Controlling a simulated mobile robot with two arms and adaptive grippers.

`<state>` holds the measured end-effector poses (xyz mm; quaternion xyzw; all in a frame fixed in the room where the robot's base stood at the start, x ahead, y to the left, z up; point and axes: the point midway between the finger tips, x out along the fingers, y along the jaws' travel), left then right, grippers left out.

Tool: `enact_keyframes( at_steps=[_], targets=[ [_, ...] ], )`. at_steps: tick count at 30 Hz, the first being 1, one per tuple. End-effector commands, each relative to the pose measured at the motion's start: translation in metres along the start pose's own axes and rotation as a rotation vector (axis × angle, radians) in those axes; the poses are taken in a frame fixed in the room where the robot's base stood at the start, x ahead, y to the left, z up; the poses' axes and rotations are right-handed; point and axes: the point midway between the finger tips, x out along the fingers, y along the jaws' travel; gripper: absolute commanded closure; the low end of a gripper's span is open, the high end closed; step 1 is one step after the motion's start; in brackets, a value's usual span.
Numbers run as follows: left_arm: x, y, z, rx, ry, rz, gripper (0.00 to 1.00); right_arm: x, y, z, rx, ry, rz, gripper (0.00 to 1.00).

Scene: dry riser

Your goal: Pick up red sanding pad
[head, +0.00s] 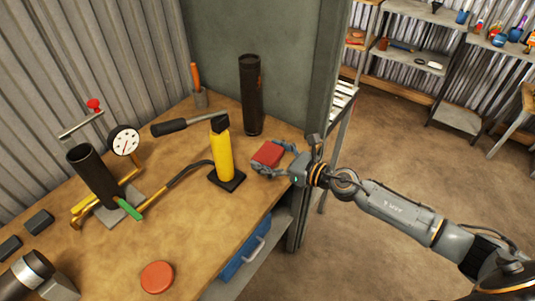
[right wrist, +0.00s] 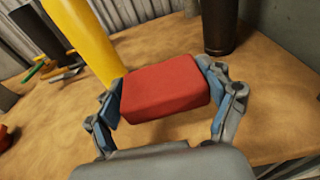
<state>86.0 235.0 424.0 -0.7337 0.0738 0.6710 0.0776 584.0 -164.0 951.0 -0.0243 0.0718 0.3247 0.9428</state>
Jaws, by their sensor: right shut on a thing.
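The red sanding pad (head: 268,154) is a small red block with rounded edges. My right gripper (head: 270,158) is shut on it near the right edge of the workbench. In the right wrist view, the pad (right wrist: 165,88) sits between the two blue-padded fingers (right wrist: 165,100), one at each end. Whether its underside touches the bench I cannot tell. My left gripper is not in view.
A yellow cylinder (head: 222,155) on a black base stands just left of the pad. A dark tube (head: 251,95) stands behind on the workbench (head: 200,235). A gauge (head: 124,141), a leaning dark pipe (head: 92,172) and a red disc (head: 157,277) are farther left.

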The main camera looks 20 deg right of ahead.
Motion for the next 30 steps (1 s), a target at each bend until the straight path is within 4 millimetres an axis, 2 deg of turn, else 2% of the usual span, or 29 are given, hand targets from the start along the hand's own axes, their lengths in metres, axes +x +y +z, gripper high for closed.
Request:
enact_keyframes(
  at_steps=[1, 5, 6, 9, 15, 21, 30],
  targets=[
    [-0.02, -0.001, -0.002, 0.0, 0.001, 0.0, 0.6, -0.011, 0.007, 0.022, -0.008, 0.002, 0.002, 0.45],
    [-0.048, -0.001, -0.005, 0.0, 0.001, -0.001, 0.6, -0.034, 0.025, 0.051, -0.003, 0.003, 0.003, 0.45],
    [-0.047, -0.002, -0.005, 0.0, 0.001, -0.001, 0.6, -0.043, 0.035, 0.046, 0.0, 0.005, 0.005, 0.45],
    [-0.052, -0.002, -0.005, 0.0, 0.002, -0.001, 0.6, -0.061, 0.052, 0.052, 0.001, 0.004, 0.002, 0.45],
    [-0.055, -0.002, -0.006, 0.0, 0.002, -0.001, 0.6, -0.086, 0.076, 0.06, 0.002, 0.001, 0.0, 0.45],
    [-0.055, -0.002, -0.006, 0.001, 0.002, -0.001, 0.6, -0.096, 0.086, 0.065, 0.002, 0.0, 0.0, 0.45],
    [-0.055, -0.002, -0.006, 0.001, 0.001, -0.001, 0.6, -0.097, 0.087, 0.065, 0.001, 0.0, -0.001, 0.45]
  ],
)
